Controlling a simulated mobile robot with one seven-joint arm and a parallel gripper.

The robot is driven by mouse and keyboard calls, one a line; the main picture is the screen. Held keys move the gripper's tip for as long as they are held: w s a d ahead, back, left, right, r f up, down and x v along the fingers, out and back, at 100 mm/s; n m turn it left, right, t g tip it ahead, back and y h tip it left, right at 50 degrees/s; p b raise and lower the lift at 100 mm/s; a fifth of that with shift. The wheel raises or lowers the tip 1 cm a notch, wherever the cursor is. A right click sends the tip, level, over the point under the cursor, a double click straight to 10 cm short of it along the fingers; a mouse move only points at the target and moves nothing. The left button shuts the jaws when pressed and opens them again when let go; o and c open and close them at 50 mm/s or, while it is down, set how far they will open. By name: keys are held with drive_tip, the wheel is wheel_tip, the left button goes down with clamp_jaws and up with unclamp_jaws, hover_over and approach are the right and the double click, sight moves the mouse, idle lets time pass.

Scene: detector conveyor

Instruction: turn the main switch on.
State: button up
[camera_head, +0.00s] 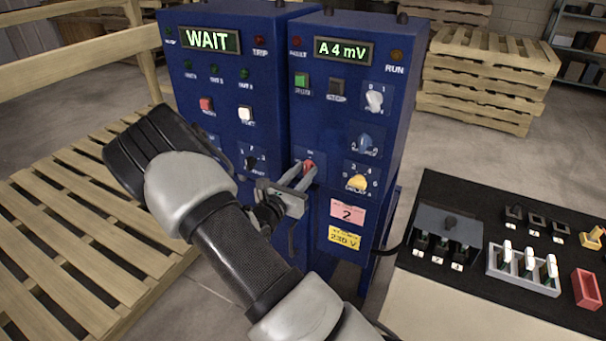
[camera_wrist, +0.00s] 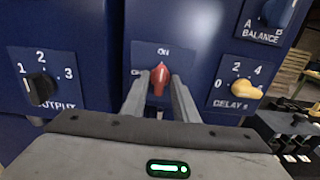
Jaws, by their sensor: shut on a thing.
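The main switch is a red knob (camera_wrist: 160,76) on a blue cabinet front, with "ON" printed above it and an "OFF" mark to its left. In the wrist view its narrow tip appears to point up toward "ON". My gripper (camera_wrist: 161,85) has one finger on each side of the knob and is shut on it. In the head view the red knob (camera_head: 308,166) sits low on the right-hand cabinet, with my gripper (camera_head: 304,174) reaching it from the lower left. The fingers partly hide the knob's sides.
The left cabinet's display (camera_head: 210,40) reads "WAIT"; the right one (camera_head: 343,49) reads "A 4 mV". A black output knob (camera_wrist: 41,89) and a yellow delay knob (camera_wrist: 246,90) flank the switch. A bench with a black mat (camera_head: 440,190) stands right; pallets (camera_head: 50,230) lie left.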

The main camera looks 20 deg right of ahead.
idle(0.3)
drive_tip(key=o, duration=0.7)
drive_tip(key=shift+c, duration=0.2)
drive_tip(key=shift+s+a, duration=0.1)
drive_tip(key=shift+a, duration=0.05)
drive_tip(key=v, duration=1.7)
drive_tip(key=shift+s, duration=0.1)
